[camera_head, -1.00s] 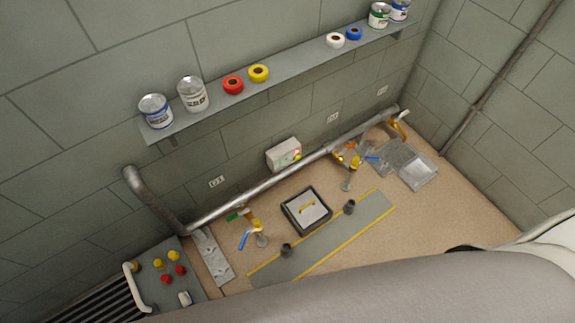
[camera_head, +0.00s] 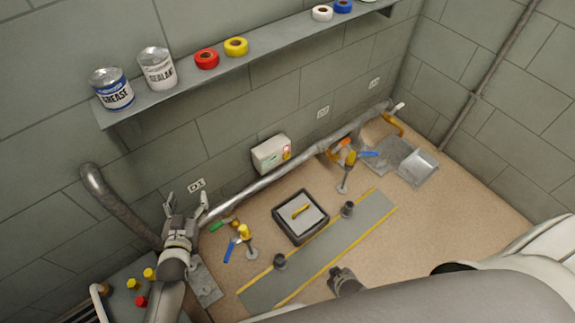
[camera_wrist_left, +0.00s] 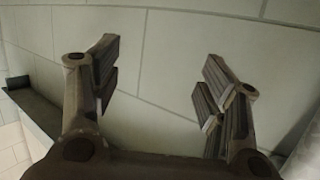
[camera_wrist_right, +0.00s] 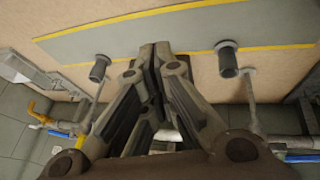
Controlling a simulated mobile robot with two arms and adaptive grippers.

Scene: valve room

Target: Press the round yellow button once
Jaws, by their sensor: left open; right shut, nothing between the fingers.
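A pale box (camera_head: 268,154) is on the back wall above the pipe. Its front bears small red and yellowish spots (camera_head: 287,153), too small to tell apart clearly. Round yellow knobs (camera_head: 150,273) and a red one (camera_head: 141,301) stand on a grey panel (camera_head: 118,272) at the lower left. My left gripper (camera_head: 187,198) is open and empty, in front of the wall beside the panel; its wrist view shows its spread fingers (camera_wrist_left: 165,85) facing the bare wall. My right gripper (camera_head: 343,275) is shut and empty above the floor strip; its fingers also show in its wrist view (camera_wrist_right: 155,50).
A pipe (camera_head: 262,183) runs along the wall foot. A shelf (camera_head: 190,76) above holds cans and tape rolls. A black-framed hatch (camera_head: 280,225), valves with blue handles (camera_head: 234,250) and a grey strip (camera_head: 322,262) are on the floor.

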